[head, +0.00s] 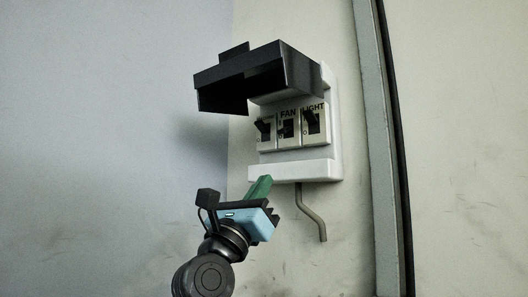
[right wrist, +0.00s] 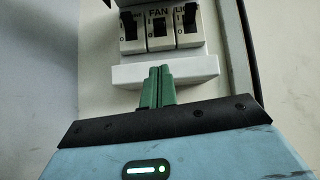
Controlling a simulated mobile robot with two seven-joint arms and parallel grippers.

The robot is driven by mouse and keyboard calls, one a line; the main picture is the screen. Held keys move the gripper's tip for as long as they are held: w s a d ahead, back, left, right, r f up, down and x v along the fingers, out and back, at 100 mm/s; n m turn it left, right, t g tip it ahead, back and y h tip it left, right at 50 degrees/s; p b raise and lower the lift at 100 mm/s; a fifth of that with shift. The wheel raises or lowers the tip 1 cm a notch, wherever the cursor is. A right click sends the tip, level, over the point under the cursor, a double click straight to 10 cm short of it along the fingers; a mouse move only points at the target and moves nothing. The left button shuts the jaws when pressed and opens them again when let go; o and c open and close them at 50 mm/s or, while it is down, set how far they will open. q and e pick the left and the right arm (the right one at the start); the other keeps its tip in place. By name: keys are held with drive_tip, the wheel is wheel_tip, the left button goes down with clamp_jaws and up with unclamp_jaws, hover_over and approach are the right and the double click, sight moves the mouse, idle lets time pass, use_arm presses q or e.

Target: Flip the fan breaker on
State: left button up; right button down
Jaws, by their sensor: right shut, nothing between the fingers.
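The fan breaker (head: 288,129) is the middle of three switches in a white wall box, under the label FAN. Its dark lever appears to sit lower than the levers beside it. It also shows at the top of the right wrist view (right wrist: 158,29). My right gripper (head: 264,182) is shut and empty, with its green fingers together. The fingertips also show in the right wrist view (right wrist: 160,70), in front of the box's lower ledge and below the fan breaker. I cannot tell whether they touch the ledge. My left gripper is not in view.
The black cover (head: 252,78) is raised above the switches. A grey bent pipe (head: 310,216) hangs below the box. A vertical frame edge (head: 379,150) stands to the right.

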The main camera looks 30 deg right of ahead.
sight(285, 130)
drive_tip(key=shift+s+a+r+m, duration=0.15)
drive_tip(key=shift+r+m, duration=0.2)
drive_tip(key=shift+r, duration=0.25)
drive_tip(key=shift+s+a+r+m, duration=0.15)
drive_tip(key=shift+r+m, duration=0.2)
drive_tip(key=shift+r, duration=0.2)
drive_tip(key=shift+g, duration=0.3)
drive_tip(key=p+x, duration=0.2)
drive_tip(key=x, duration=0.6)
drive_tip(key=shift+w+d+r, duration=0.1)
drive_tip(key=shift+d+r, duration=0.15)
drive_tip(key=shift+r, duration=0.1)
drive_tip(key=shift+w+d+r, duration=0.25)
drive_tip(key=shift+d+r, duration=0.05)
drive_tip(key=shift+d, duration=0.15)
drive_tip(key=shift+w, duration=0.2)
